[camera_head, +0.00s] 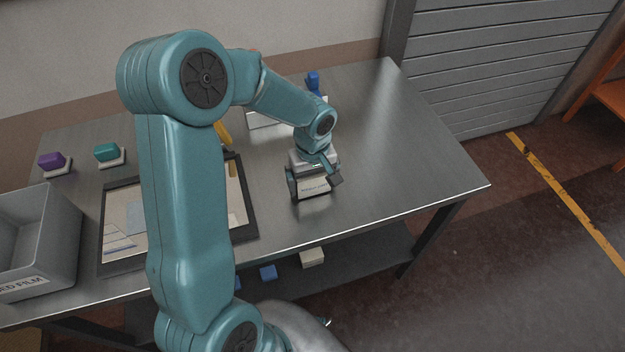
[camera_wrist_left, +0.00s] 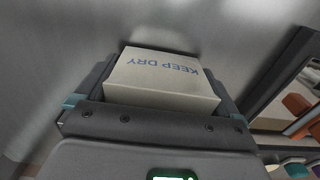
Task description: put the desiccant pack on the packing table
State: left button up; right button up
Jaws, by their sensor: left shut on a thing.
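The desiccant pack is a small pale box (camera_head: 315,188) with dark print on its face. In the left wrist view the pack (camera_wrist_left: 160,73) reads "KEEP DRY" upside down. My left gripper (camera_head: 313,181) is shut on it, with one finger on each side. My right gripper is not in view.
A dark-framed tray (camera_head: 249,205) lies left of the pack, partly behind my arm. A grey bin (camera_head: 40,240) stands at the far left, near purple (camera_head: 51,160) and teal (camera_head: 106,152) items. A blue-handled thing (camera_head: 313,80) stands at the back. The table's right end is clear.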

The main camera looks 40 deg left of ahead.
pick_arm(q)
jog(key=shift+f, duration=0.15)
jog(key=shift+f, duration=0.1)
jog(key=shift+f, duration=0.15)
jog(key=o, duration=0.8)
jog(key=shift+r, duration=0.35)
notch_tip(320, 180, up, 11)
jog(key=shift+f+p, duration=0.1)
jog(key=shift+p, duration=0.2)
jog(key=shift+r, duration=0.5)
jog(key=shift+s+d+f, duration=0.1)
